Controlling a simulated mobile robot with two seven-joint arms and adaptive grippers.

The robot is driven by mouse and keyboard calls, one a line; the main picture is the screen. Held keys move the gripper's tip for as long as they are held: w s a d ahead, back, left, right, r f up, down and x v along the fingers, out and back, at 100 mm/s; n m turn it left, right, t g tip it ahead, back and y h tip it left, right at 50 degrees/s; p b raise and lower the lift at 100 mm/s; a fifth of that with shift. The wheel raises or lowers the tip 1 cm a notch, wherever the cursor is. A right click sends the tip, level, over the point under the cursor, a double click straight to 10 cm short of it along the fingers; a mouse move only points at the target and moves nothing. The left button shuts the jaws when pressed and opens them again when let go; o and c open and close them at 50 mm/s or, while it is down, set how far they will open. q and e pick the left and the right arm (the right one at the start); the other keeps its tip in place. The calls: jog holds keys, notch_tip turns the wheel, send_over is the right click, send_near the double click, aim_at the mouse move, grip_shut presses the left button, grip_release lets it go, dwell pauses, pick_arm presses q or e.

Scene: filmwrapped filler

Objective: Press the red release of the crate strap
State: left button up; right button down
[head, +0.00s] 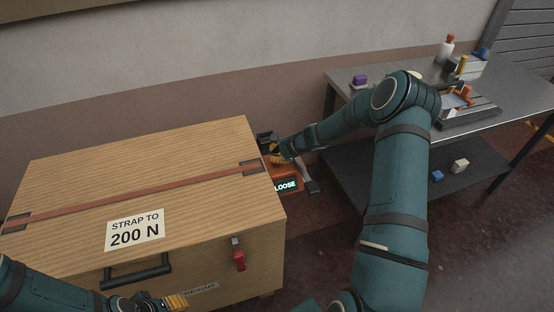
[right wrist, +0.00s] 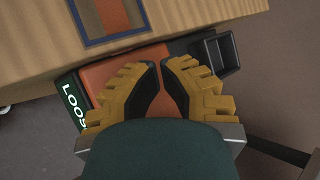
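The wooden crate (head: 75,180) has an orange-red strap (head: 140,190) across its lid. At its right end sits an orange strap tensioner (head: 287,172) with a lit panel (head: 287,185) reading LOOSE. In the right wrist view the orange tensioner body (right wrist: 110,70) is behind my fingers. My right gripper (head: 277,156) is at the tensioner; in the right wrist view its fingertips (right wrist: 161,66) are nearly together, with nothing visible between them. I cannot tell whether they touch. No red release can be made out on the tensioner. My left gripper (head: 176,302) is partly visible by the crate's front.
A red tag or latch (head: 239,260) hangs on the crate front, beside a black handle (head: 137,270). The lid label (head: 135,230) reads STRAP TO 200 N. A metal table (head: 350,92) with several small items stands at the right. A black open box (right wrist: 222,55) adjoins the tensioner.

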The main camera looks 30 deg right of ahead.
jog(key=shift+r+p, duration=0.85)
jog(key=shift+r, duration=0.4)
jog(key=shift+r+p, duration=1.7)
jog(key=shift+r, duration=0.8)
